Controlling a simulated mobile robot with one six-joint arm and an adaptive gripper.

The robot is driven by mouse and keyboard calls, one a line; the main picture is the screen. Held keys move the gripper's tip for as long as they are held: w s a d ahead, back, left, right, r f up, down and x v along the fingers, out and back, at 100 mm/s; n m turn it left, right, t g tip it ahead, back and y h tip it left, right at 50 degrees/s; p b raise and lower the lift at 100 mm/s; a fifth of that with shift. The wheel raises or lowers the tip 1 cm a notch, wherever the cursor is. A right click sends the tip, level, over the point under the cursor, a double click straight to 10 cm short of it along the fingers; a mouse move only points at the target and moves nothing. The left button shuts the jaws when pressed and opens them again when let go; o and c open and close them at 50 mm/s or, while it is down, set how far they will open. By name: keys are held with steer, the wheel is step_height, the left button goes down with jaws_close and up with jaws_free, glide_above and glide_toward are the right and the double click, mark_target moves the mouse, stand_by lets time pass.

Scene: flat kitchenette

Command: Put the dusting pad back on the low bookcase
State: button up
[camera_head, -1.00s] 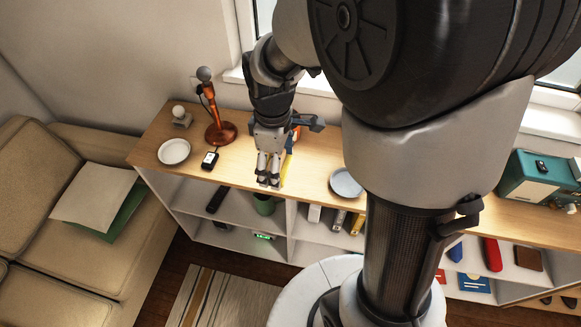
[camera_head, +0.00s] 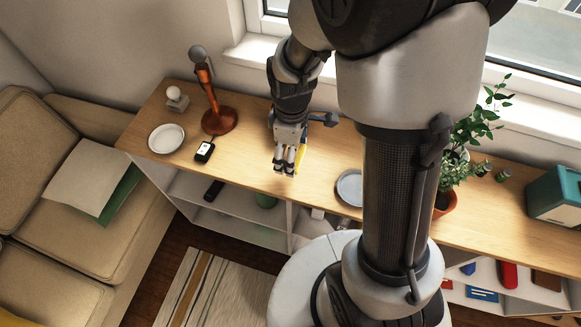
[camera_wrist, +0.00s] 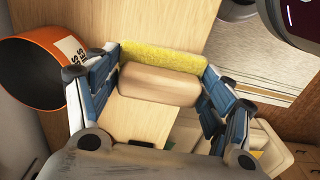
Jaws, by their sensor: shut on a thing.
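The dusting pad (camera_wrist: 160,84) is a tan block with a yellow fuzzy side. In the wrist view it lies between the two fingers of my gripper (camera_wrist: 163,68), which is shut on it. In the head view my gripper (camera_head: 285,170) points down over the wooden top of the low bookcase (camera_head: 245,172), and only a yellow strip of the pad (camera_head: 300,158) shows beside the fingers. I cannot tell whether the pad touches the top.
An orange container (camera_wrist: 33,72) with a dark inside stands close left of my fingers in the wrist view. A grey plate (camera_head: 350,187) is to the right, a black device (camera_head: 204,151), white plate (camera_head: 167,138) and orange-brown stand (camera_head: 218,118) to the left. Bare wood lies between.

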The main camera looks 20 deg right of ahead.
step_height(320, 180, down, 8)
steer(key=shift+f+b, duration=0.15)
steer(key=shift+b, duration=1.1)
steer(key=shift+f, duration=0.2)
steer(key=o, duration=1.1)
step_height(320, 180, up, 13)
steer(key=p, duration=0.4)
steer(key=shift+f, duration=0.2)
steer(key=s+r+m+t, duration=0.4)
steer(key=s+r+m, duration=0.6)
steer(key=s+r, duration=0.5)
steer(key=shift+r+m+t, duration=0.3)
steer(key=shift+r+m, duration=0.1)
steer(key=shift+r, duration=1.05)
